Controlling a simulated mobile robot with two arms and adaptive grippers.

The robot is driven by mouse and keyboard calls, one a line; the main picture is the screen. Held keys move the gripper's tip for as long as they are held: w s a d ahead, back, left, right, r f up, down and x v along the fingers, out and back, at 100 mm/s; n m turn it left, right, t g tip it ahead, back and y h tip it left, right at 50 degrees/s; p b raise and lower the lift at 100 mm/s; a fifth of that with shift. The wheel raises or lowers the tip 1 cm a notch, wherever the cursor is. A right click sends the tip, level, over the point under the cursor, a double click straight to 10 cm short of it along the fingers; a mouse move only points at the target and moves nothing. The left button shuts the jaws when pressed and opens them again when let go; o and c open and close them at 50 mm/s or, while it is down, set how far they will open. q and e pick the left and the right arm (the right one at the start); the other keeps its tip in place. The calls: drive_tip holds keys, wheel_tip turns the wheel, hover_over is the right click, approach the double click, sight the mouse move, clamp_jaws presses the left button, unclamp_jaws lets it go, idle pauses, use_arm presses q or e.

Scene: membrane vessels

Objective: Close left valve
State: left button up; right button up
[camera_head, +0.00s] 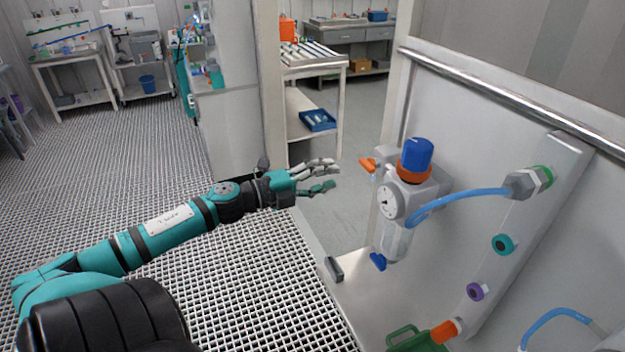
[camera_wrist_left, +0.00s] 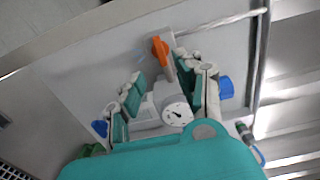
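The valve has an orange handle (camera_head: 367,164) on the left side of a grey regulator unit (camera_head: 425,195) with a round gauge and a blue knob on top, fixed to the wall panel. My left gripper (camera_head: 329,176) reaches in from the left, open and empty, its fingertips a little to the left of the handle and apart from it. In the left wrist view, the orange handle (camera_wrist_left: 160,50) shows ahead between the spread fingers of the left gripper (camera_wrist_left: 158,68), with the gauge below it. My right gripper is not in view.
A blue hose (camera_head: 460,200) runs from the regulator to a metal fitting on the panel. Teal and purple ports (camera_head: 476,292) and a green container (camera_head: 417,338) are lower right. A metal rail (camera_head: 500,95) crosses the panel. Open grated floor (camera_head: 230,290) lies left.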

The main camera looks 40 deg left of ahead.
use_arm(q)
drive_tip(key=v, duration=0.3)
idle(0.6)
